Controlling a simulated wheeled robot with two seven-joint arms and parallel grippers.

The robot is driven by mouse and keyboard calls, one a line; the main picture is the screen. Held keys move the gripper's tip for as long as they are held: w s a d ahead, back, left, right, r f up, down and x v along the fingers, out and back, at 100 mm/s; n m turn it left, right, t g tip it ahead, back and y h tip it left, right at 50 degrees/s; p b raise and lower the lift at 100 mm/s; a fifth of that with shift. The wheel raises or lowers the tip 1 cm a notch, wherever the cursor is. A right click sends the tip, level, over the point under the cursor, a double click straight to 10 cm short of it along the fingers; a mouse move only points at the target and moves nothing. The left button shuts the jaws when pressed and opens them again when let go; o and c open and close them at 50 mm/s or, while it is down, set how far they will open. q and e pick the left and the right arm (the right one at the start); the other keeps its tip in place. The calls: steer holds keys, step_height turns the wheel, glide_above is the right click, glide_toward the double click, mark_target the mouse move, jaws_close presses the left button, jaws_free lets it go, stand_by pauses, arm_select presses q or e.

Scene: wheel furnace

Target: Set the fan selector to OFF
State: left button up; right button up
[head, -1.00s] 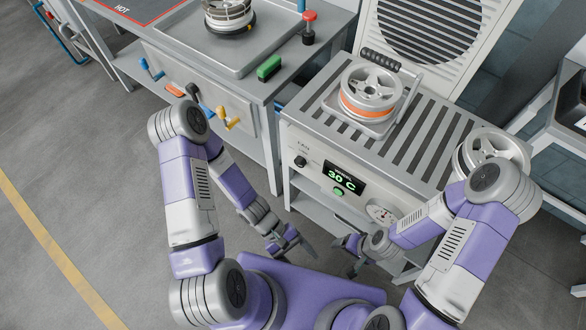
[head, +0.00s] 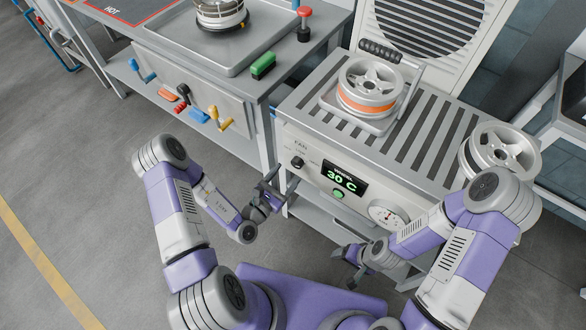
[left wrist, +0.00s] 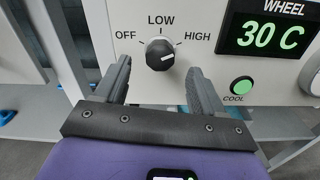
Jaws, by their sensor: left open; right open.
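The fan selector is a black round knob (left wrist: 160,54) on the furnace's pale front panel, with OFF at its left, LOW above and HIGH at its right. A small white mark shows on the knob's face; I cannot tell which label it points to. In the head view the knob (head: 297,162) is at the panel's left end. My left gripper (left wrist: 160,78) is open and empty, its fingers pointing at the panel on either side below the knob, apart from it. In the head view this gripper (head: 274,183) is just left of the panel. My right gripper (head: 345,262) is open and low in front of the furnace.
Right of the knob are the 30 C display (head: 340,180), a green COOL button (left wrist: 242,85) and a dial gauge (head: 388,215). A wheel (head: 370,82) stands on the furnace top. The workbench (head: 195,95) with coloured handles is at left.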

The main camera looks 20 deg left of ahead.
mark_target(295, 165)
arm_select(q)
steer(key=shift+b+x, duration=0.45)
steer(key=shift+x, duration=1.75)
